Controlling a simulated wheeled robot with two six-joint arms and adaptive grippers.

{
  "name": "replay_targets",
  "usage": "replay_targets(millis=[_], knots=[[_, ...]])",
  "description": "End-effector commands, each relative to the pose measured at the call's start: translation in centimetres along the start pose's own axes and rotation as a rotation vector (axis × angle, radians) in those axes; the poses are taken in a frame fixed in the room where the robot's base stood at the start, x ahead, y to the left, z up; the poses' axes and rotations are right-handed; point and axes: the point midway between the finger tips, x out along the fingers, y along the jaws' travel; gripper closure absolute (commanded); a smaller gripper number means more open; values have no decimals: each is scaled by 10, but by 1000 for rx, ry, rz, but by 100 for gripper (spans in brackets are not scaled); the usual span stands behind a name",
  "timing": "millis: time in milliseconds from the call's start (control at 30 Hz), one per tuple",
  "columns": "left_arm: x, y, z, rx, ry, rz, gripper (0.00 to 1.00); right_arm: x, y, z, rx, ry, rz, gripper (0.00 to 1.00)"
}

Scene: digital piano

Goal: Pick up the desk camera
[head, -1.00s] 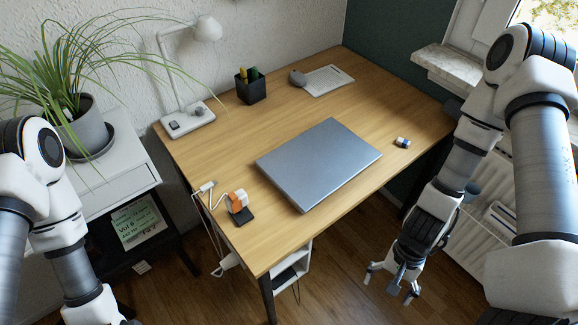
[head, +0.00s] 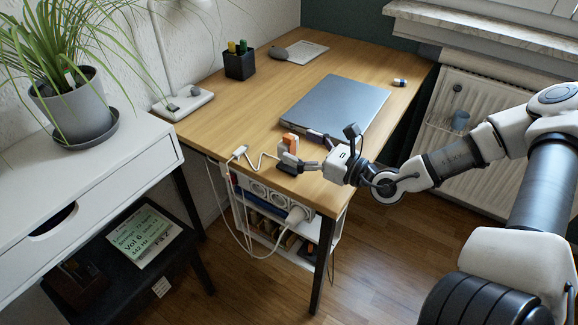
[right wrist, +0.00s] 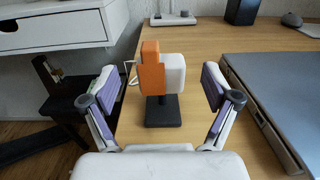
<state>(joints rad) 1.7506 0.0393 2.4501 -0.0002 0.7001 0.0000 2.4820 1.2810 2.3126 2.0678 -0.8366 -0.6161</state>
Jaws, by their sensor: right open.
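The desk camera (head: 290,142) stands upright near the front left corner of the desk (head: 237,112). In the right wrist view it is an orange and white block (right wrist: 160,72) on a black stem and a square black base. A white cable lies beside it. My right gripper (head: 302,149) reaches in from the right at desk height. Its fingers (right wrist: 157,84) are spread wide, one to each side of the camera, with clear gaps on both sides. The camera is not held. My left gripper is out of the picture.
A closed grey laptop (head: 335,107) lies right of the camera. A pen holder (head: 239,65), a lamp base (head: 183,103) and a mouse (head: 279,54) stand further back. A power strip (head: 275,198) hangs under the desk edge. A potted plant (head: 72,105) stands at left.

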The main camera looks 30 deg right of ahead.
Motion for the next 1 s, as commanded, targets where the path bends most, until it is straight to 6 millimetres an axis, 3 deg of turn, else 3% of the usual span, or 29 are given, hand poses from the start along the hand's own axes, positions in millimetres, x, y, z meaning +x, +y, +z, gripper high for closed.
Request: replay_targets(millis=[33,67,233,500,533,700,767,1000], knots=[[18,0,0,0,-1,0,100,8,0,-10,-10,2,5,12],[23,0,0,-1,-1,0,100,12,-1,-10,-10,3,5,12],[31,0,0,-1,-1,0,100,30,-1,-5,-5,4,5,12],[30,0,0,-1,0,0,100,33,-1,-1,0,1,3,12],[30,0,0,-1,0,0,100,33,-1,-1,0,1,3,16],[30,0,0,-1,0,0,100,33,-1,-2,0,1,3,76],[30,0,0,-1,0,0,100,33,-1,-2,0,1,3,93],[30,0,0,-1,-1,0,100,33,-1,-1,-1,0,3,93]])
